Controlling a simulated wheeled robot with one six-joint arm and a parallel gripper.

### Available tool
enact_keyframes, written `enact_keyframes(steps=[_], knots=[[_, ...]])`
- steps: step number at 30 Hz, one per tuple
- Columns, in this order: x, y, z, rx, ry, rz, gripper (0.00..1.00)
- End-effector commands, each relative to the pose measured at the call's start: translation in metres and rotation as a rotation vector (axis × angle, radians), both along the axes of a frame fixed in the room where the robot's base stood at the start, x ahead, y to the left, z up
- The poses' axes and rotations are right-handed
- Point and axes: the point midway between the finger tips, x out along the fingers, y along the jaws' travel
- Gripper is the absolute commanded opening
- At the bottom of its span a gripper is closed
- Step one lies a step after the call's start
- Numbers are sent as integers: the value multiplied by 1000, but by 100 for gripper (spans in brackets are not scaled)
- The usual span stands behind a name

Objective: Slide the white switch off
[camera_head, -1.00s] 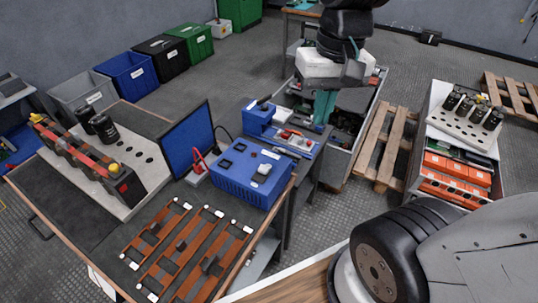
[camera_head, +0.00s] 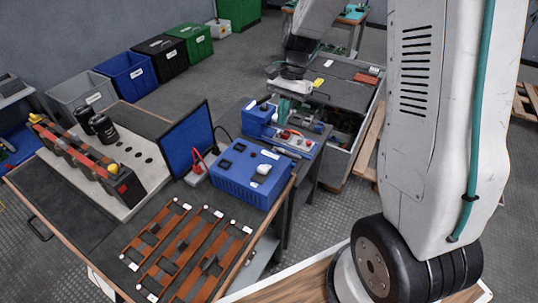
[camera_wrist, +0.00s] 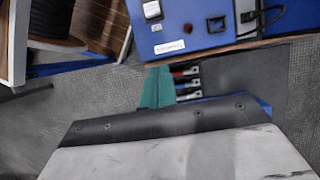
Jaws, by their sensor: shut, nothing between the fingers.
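The white switch (camera_head: 263,170) sits on the top of a blue box (camera_head: 238,178) near the right end of the workbench. In the wrist view the white switch (camera_wrist: 152,10) shows at the top, on the blue box (camera_wrist: 180,38). My gripper (camera_head: 284,104) has teal fingers and is behind the blue box, over the smaller blue unit, apart from the switch. In the wrist view my gripper (camera_wrist: 158,72) has its fingers together and empty, below the box's labelled edge. The fingertips do not touch the switch.
A dark panel (camera_head: 187,142) stands left of the box. A smaller blue unit (camera_head: 262,118) with red-handled parts is behind it. Copper busbars (camera_head: 185,250) and a capacitor rack (camera_head: 85,160) lie on the bench. A cart (camera_head: 345,95) stands behind.

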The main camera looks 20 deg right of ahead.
Motion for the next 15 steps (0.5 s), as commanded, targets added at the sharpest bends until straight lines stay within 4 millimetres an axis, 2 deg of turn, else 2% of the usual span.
enact_keyframes(steps=[8,11,15], knots=[[-2,2,-5,0,1,4,0],[-5,6,-16,0,3,4,0],[-11,14,-42,1,4,4,0]])
